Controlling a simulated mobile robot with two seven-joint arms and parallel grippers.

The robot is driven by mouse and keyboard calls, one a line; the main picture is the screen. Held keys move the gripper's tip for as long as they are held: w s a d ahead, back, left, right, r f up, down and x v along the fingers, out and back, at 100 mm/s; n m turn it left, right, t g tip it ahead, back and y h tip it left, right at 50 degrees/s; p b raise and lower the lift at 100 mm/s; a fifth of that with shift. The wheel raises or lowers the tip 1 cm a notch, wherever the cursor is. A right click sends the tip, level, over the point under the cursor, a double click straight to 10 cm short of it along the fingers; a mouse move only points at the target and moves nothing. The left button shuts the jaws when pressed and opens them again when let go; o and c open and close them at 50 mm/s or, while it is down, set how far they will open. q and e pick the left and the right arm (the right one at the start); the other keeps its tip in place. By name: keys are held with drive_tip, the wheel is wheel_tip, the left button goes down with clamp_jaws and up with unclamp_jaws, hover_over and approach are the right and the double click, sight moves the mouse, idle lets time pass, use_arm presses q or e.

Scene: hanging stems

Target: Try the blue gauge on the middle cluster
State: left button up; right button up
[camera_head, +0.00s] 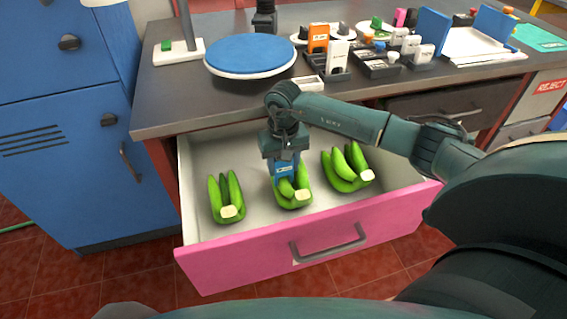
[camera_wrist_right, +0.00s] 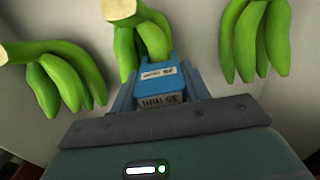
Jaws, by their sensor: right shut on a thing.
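My right gripper (camera_head: 286,158) points down into the open drawer and is shut on the blue gauge (camera_head: 288,174). My left gripper is not in view.
A left cluster (camera_head: 228,212) and a right cluster (camera_head: 343,183) lie on either side in the pink-fronted drawer (camera_head: 230,262). On the counter stand a round blue-topped disc (camera_head: 250,54), an orange gauge (camera_head: 318,38) and several small holders. A blue cabinet (camera_head: 60,150) is at left.

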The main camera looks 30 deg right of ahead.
drive_tip(key=shift+f+b, duration=0.45)
drive_tip(key=shift+f, duration=0.05)
idle(0.7)
drive_tip(key=shift+r+p, duration=1.1)
drive_tip(key=shift+r, duration=0.6)
drive_tip(key=shift+r+p, duration=1.5)
drive_tip(key=shift+r, duration=1.1)
